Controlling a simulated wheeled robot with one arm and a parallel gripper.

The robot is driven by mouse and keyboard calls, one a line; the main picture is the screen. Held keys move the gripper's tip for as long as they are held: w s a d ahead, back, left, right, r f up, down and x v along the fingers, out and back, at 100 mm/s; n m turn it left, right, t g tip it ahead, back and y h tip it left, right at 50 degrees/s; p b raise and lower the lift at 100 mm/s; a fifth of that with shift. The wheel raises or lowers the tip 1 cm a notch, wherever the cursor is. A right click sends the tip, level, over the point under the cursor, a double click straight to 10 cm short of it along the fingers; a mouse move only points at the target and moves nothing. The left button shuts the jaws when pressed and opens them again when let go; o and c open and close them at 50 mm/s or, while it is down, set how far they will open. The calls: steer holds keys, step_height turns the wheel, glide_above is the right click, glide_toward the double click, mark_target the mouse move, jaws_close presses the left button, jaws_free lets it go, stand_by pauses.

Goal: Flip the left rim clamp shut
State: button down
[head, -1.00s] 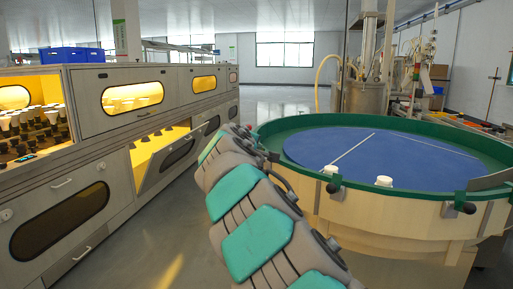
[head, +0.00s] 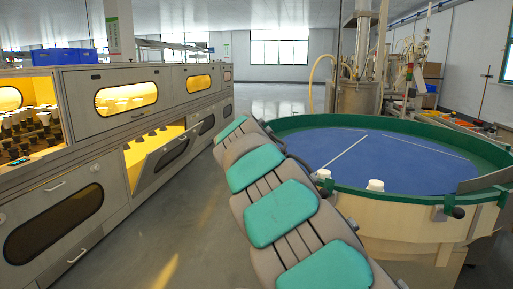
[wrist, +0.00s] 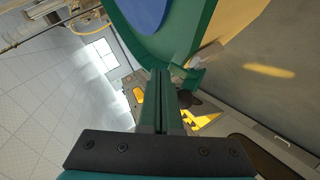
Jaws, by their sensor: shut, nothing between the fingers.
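The round table (head: 385,225) has a green rim (head: 420,192) around a blue top. A green rim clamp with a dark knob (head: 450,211) shows on its near right side. The left part of the near rim is behind my arm in the head view, and I cannot make out the left clamp there. In the wrist view a green clamp (wrist: 188,76) with a dark knob sits on the rim, just right of my fingertips. My gripper (wrist: 158,74) is shut and empty, close beside that clamp; I cannot tell if they touch. The gripper is hidden in the head view.
A grey oven cabinet (head: 75,160) with an open tilted door (head: 160,158) lines the left. The floor between is clear.

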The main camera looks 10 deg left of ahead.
steer(key=shift+w+d+f, duration=0.2)
steer(key=shift+w+d, duration=0.45)
steer(key=shift+d, duration=0.1)
stand_by(0.8)
steer(key=shift+s, duration=0.1)
steer(key=b+v, duration=0.1)
steer(key=v, duration=0.6)
steer(key=shift+s, duration=0.3)
steer(key=shift+r, duration=0.1)
stand_by(0.3)
